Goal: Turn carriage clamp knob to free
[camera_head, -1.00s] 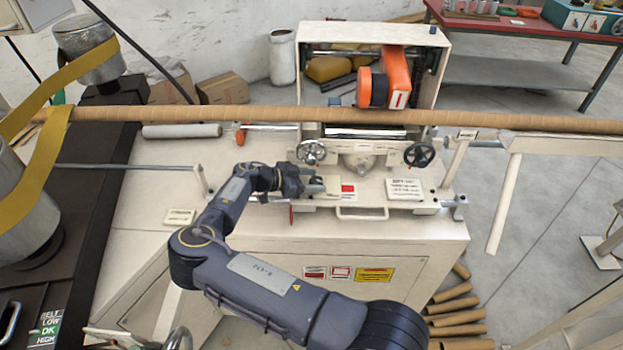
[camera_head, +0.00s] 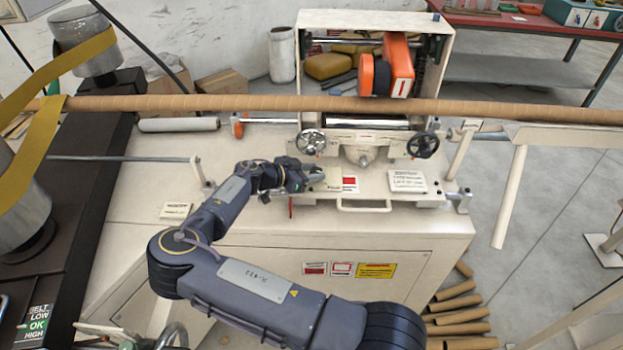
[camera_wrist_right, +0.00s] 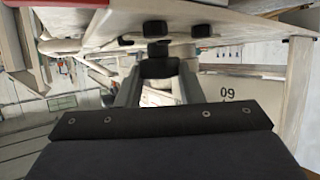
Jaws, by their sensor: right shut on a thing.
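My right gripper (camera_head: 314,169) reaches in from the lower left to the front left of the machine's cream carriage (camera_head: 335,180), below the left handwheel. In the right wrist view its two grey fingers (camera_wrist_right: 158,88) stand on either side of a black knob (camera_wrist_right: 158,68), and it is shut on this knob. I take it to be the carriage clamp knob. In the head view the gripper hides the knob, and its turn angle cannot be read. My left gripper is not in view.
Two handwheels (camera_head: 311,142) (camera_head: 423,145) flank the carriage front. A long cardboard tube (camera_head: 240,103) crosses behind them. An orange and black unit (camera_head: 395,67) sits above the tube. A bar handle (camera_head: 363,206) lies right of my gripper. The cabinet top left of my arm is mostly clear.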

